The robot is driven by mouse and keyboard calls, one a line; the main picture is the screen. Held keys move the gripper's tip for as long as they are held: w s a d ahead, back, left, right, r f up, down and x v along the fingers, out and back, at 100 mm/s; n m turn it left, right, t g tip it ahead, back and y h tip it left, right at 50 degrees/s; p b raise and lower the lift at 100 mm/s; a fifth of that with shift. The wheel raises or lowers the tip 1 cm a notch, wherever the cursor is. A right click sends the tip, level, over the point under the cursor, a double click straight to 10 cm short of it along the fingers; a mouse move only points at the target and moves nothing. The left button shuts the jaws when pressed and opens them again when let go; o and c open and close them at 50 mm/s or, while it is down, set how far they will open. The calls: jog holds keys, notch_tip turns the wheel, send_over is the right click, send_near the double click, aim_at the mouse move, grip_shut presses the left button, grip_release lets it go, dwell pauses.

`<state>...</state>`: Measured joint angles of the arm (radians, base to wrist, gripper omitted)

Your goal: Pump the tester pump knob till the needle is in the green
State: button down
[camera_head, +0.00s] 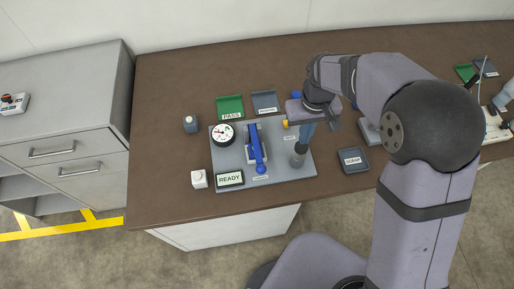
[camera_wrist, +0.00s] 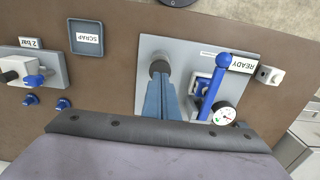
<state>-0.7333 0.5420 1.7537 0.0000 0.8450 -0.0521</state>
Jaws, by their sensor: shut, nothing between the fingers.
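The tester is a grey plate (camera_head: 280,178) on the brown bench, also seen in the wrist view (camera_wrist: 190,45). Its round white gauge (camera_head: 224,134) is at the left; the needle is too small to read against any green band. The dial also shows in the wrist view (camera_wrist: 224,115). A dark grey pump knob (camera_head: 298,160) stands near the plate's right side; its top shows in the wrist view (camera_wrist: 160,67). My gripper (camera_head: 302,147) is shut and empty, pointing down with its blue fingertips at the knob's top. I cannot tell whether they touch.
A blue lever (camera_head: 256,150) stands mid-plate, left of the knob. A READY sign (camera_head: 230,179) is at the front left. Green PASS tray (camera_head: 230,101) and a grey tray (camera_head: 265,96) lie behind. A SCRAP tray (camera_head: 353,167) and a "2 bar" unit (camera_wrist: 52,68) lie to the right.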

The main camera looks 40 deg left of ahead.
aim_at(302, 147)
jog(key=shift+f+b, duration=1.6)
jog(key=shift+f, duration=1.25)
jog(key=shift+r, duration=0.15)
jog(key=shift+r+p, duration=2.8)
jog(key=shift+r, duration=0.3)
jog(key=shift+f, duration=0.2)
